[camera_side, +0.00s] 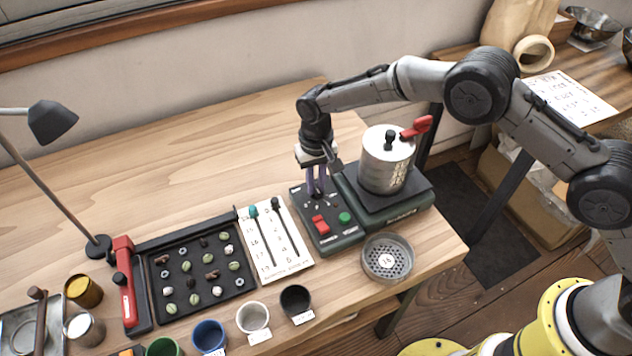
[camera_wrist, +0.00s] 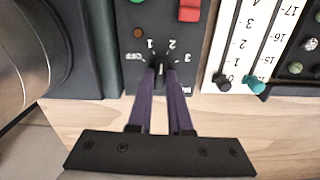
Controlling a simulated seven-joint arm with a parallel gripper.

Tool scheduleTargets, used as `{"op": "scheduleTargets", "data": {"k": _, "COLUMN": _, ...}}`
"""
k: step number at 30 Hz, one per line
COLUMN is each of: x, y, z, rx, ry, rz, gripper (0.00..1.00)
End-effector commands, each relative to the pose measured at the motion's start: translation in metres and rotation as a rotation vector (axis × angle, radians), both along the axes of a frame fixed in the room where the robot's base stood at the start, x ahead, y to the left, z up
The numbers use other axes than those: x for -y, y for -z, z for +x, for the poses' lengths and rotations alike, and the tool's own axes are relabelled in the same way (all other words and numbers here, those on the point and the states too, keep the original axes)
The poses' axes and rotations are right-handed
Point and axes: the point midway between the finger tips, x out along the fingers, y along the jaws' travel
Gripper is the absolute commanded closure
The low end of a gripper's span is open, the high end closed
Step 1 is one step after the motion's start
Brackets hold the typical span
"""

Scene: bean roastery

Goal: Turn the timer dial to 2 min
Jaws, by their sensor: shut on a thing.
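The timer dial (camera_wrist: 160,70) is a small black knob on the dark control panel (camera_wrist: 138,75), with OFF, 1, 2 and 3 printed in an arc around it. My gripper (camera_wrist: 161,74) has its two purple fingers closed on either side of the dial. A small pale mark on the knob seems to face the gap between 1 and 2, but the fingers partly cover the knob and I cannot read it exactly. In the side view my gripper (camera_side: 316,194) points down at the back of the panel (camera_side: 340,239), and the fingers hide the dial.
A red switch (camera_side: 320,225) and a green button (camera_side: 345,217) sit on the panel near the dial. The metal roaster drum (camera_side: 387,165) stands close on the right. A card with two sliders (camera_side: 273,240) lies left of the panel; the table behind is clear.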

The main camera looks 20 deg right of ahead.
Motion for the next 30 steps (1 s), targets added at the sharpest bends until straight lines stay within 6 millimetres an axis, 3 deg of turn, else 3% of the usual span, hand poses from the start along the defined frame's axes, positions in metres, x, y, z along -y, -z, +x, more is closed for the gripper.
{"op": "scheduleTargets", "data": {"k": 12, "x": 0.0001, "y": -0.0011, "z": 0.0006, "rx": 0.002, "ry": 0.240, "rz": 0.001, "gripper": 1.00}}
{"op": "scheduleTargets", "data": {"k": 30, "x": 0.0002, "y": -0.0015, "z": 0.0008, "rx": 0.002, "ry": 0.293, "rz": 0.001, "gripper": 1.00}}
